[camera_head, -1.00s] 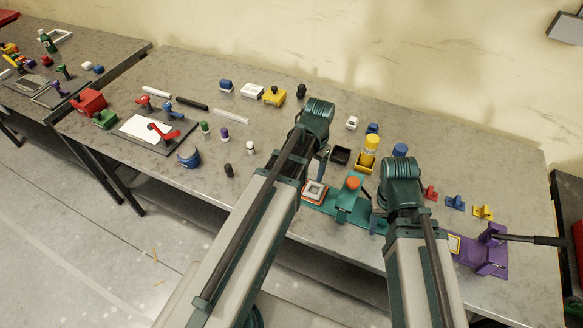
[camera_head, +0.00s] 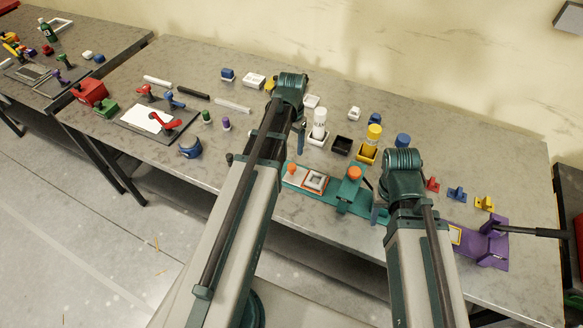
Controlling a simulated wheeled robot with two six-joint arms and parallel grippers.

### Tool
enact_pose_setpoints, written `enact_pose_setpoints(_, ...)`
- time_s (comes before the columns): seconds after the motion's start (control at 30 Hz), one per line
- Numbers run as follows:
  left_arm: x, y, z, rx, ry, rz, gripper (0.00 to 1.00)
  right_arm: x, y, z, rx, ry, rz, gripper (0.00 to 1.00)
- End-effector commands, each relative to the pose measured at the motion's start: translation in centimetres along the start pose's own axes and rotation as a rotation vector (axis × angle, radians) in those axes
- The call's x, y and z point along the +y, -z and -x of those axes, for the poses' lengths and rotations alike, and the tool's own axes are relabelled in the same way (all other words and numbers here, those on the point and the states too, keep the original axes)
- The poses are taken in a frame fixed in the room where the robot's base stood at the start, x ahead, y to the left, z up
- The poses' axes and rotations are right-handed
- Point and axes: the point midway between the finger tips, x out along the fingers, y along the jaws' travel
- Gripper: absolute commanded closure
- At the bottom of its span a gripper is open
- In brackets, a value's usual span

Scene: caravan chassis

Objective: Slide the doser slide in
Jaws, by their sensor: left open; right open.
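The teal doser (camera_head: 335,199) lies along the front of the bench. On its left end is what looks like the doser slide (camera_head: 303,178), a pale plate with a small orange knob and an orange-rimmed square pocket. It sits to the left of the teal post with an orange top (camera_head: 353,174). My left gripper (camera_head: 300,142) is open and empty, above and behind the slide's left end, apart from it in the picture. My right gripper (camera_head: 378,211) is open near the doser's right end; my arm partly hides it, and I cannot tell whether it touches.
Behind the doser stand a white bottle (camera_head: 319,122) in a white tray, a black tray (camera_head: 341,146) and a yellow container (camera_head: 374,133). A purple press (camera_head: 489,248) with a black lever is at the right. The bench left of the slide is largely hidden by my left arm.

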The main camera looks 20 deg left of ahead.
Motion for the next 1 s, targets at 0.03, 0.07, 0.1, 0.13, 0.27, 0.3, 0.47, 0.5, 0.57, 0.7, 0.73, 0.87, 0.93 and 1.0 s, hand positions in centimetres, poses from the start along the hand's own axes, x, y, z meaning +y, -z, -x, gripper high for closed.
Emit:
enact_pose_setpoints(0.03,0.0,0.0,-1.5,0.000,0.000,0.000,0.31,-0.1,0.1,-1.5,0.000,0.000,0.001,0.50)
enact_pose_setpoints(0.07,0.0,0.0,-1.9,0.000,0.000,0.000,0.31,-0.2,0.1,-1.9,0.000,-0.001,0.002,0.50)
enact_pose_setpoints(0.1,0.0,0.0,-2.5,0.000,0.000,0.000,0.31,-0.2,0.1,-2.5,0.000,-0.001,0.003,0.50)
enact_pose_setpoints(0.13,0.0,0.0,-3.0,0.000,0.000,0.000,0.31,-0.3,0.2,-3.0,0.000,-0.001,0.004,0.50)
enact_pose_setpoints(0.27,0.0,0.0,-4.8,0.000,0.000,0.000,0.31,-0.5,0.3,-4.8,0.000,-0.001,0.004,0.50)
enact_pose_setpoints(0.3,0.0,0.0,-5.4,0.000,0.000,0.000,0.31,-0.5,0.3,-5.4,0.000,-0.001,0.003,0.50)
enact_pose_setpoints(0.47,0.0,0.0,-7.7,0.000,0.000,0.000,0.31,-0.7,0.5,-7.7,0.000,-0.001,0.002,0.50)
enact_pose_setpoints(0.5,0.0,0.0,-8.3,0.000,0.000,0.000,0.31,-0.8,0.5,-8.2,0.000,-0.001,0.002,0.50)
enact_pose_setpoints(0.57,0.0,0.0,-9.0,0.000,0.000,0.000,0.31,-0.8,0.5,-9.0,0.000,-0.001,0.002,0.50)
enact_pose_setpoints(0.7,0.0,0.0,-10.2,0.000,0.000,0.000,0.31,-1.0,0.6,-10.2,0.000,-0.001,0.002,0.50)
enact_pose_setpoints(0.73,0.0,0.0,-10.4,0.000,0.000,0.000,0.31,-1.0,0.6,-10.3,0.000,-0.001,0.001,0.50)
enact_pose_setpoints(0.87,0.0,0.0,-10.5,0.000,0.000,0.000,0.31,-1.0,0.6,-10.5,0.000,-0.001,0.001,0.50)
enact_pose_setpoints(0.93,0.0,0.0,-10.5,0.000,0.000,0.000,0.31,-1.0,0.6,-10.4,0.000,-0.001,0.001,0.50)
enact_pose_setpoints(1.0,0.0,0.0,-10.4,0.000,0.000,0.000,0.31,-1.0,0.6,-10.4,0.000,-0.001,0.001,0.50)
